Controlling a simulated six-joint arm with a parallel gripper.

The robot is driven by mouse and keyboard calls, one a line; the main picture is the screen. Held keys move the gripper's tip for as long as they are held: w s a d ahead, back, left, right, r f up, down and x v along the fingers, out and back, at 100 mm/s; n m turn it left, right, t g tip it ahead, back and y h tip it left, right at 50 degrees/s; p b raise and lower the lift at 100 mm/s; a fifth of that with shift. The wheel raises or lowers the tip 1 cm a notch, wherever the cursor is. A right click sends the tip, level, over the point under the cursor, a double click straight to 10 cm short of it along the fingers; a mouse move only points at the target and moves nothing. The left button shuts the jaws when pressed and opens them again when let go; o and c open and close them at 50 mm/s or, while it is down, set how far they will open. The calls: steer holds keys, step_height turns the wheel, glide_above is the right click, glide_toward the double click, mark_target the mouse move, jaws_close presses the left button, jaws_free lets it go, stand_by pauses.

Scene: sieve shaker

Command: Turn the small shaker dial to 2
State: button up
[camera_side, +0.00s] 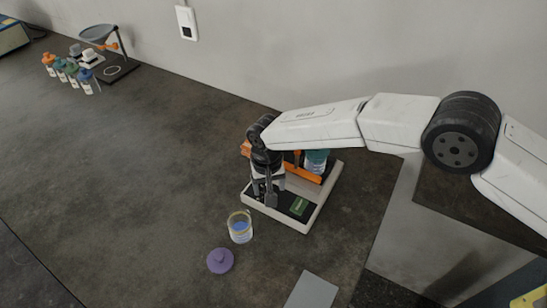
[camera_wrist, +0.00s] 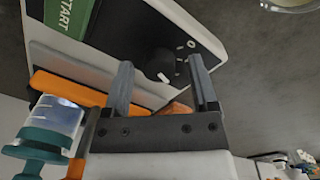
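The shaker (camera_side: 318,208) is a pale box with a dark front panel. A green START button (camera_wrist: 68,14) is on that panel and also shows in the side view (camera_side: 298,206). The small dial (camera_wrist: 163,64) is a dark knob with white marks near it; its number cannot be read. My gripper (camera_side: 267,196) points down over the panel's left part, where it hides the dial in the side view. In the wrist view my gripper (camera_wrist: 161,64) is open, with one finger on each side of the dial. Contact with the dial cannot be told.
An orange clamp bar (camera_side: 305,173) and a teal-lidded jar (camera_side: 316,160) are on the shaker behind my gripper. An open glass jar (camera_side: 240,228), a purple lid (camera_side: 220,261) and a grey plate (camera_side: 312,291) lie in front.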

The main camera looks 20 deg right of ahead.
steer(key=shift+r, duration=0.15)
steer(key=shift+a+r, duration=0.15)
steer(key=shift+r, duration=3.6)
